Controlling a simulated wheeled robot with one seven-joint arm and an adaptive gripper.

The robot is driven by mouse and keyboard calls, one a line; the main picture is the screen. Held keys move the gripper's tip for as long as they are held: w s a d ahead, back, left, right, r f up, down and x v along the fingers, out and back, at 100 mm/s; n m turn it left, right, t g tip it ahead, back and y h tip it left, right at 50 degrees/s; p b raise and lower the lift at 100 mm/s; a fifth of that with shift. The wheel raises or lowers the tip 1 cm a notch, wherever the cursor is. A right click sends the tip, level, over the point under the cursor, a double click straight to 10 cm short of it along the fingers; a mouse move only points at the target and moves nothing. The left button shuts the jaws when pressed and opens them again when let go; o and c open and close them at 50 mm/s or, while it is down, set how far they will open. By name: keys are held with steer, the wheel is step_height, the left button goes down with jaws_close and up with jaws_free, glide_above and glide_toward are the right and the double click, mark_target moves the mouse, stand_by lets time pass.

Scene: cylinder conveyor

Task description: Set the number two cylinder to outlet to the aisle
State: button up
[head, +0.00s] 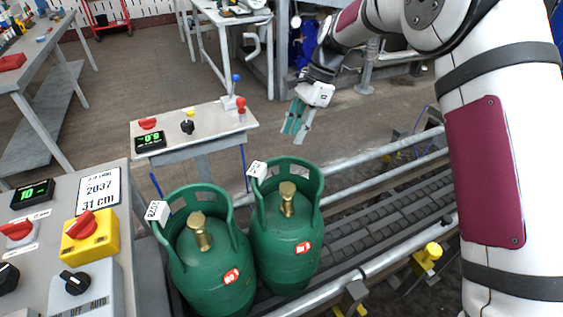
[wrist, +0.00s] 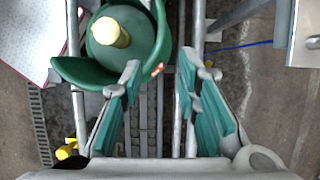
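Two green cylinders with open collars and brass valves stand upright side by side on the conveyor (head: 400,200). The nearer cylinder (head: 212,262) is at the left; the farther cylinder (head: 285,232) is right behind it. Each has a red number label on its body, too small to read surely, and a white tag on its collar. My gripper (head: 298,122) is empty, above and beyond the farther cylinder, apart from both. In the wrist view my gripper (wrist: 158,85) has its teal-padded fingers spread, and one cylinder with its valve (wrist: 109,32) shows at upper left, outside the fingers.
A control panel (head: 140,260) at left holds a 2037 / 31 cm sign (head: 99,190), a yellow box with red switch (head: 90,238) and a black selector (head: 76,282). A small console (head: 195,122) with a display and knobs stands behind. Metal rails flank the conveyor.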

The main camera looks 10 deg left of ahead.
mark_target(278, 171)
steer(key=x, duration=1.3)
steer(key=shift+f+b, duration=0.25)
steer(key=shift+b, duration=0.15)
jaws_close()
